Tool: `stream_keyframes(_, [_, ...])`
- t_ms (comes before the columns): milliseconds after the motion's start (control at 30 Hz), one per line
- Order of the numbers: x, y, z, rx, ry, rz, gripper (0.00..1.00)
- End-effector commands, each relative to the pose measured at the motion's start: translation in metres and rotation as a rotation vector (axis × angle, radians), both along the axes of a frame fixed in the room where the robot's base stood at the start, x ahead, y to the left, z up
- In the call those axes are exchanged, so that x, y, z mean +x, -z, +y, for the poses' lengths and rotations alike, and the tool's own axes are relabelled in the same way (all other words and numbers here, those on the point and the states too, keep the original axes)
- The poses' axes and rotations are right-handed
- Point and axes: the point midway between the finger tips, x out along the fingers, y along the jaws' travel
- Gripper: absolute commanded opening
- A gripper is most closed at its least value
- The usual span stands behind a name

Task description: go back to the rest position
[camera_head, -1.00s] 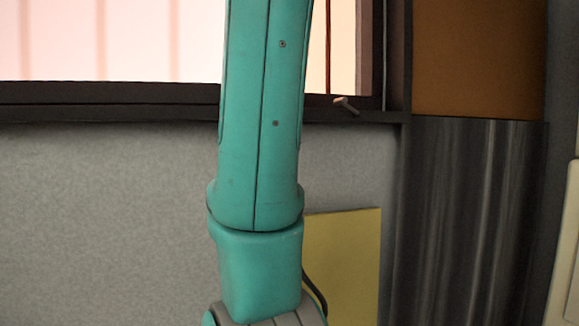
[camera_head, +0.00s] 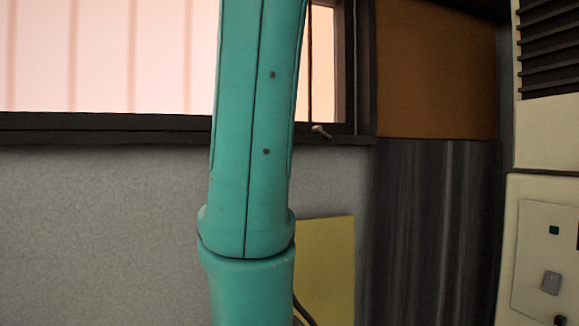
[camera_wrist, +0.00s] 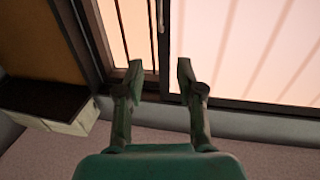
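My gripper (camera_wrist: 160,75) shows in the wrist view with its two fingers spread apart. Nothing is between the fingers; the window frame and wall lie behind them. In the head view my teal arm stands upright across the middle, and my gripper is outside that picture. No table and no loose object shows in either view.
A window (camera_head: 110,55) with a dark frame is behind my arm. A grey wall (camera_head: 100,230), a yellow panel (camera_head: 328,265), a dark curtain-like surface (camera_head: 430,220) and a beige cabinet (camera_head: 520,220) at the right also show. The wrist view has a pale box-like unit (camera_wrist: 75,118).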

Motion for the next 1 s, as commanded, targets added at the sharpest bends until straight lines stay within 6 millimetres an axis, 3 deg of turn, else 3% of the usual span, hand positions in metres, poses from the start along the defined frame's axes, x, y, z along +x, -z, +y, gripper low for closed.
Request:
stream_keyframes(333, [0.020, 0.026, 0.005, -0.016, 0.006, 0.003, 0.37])
stream_keyframes(567, [0.044, 0.060, 0.010, -0.036, 0.011, 0.004, 0.37])
stream_keyframes(767, [0.073, 0.107, 0.015, -0.061, 0.017, 0.008, 0.37])
stream_keyframes(1000, [0.117, 0.208, 0.016, -0.107, 0.024, 0.016, 0.37])
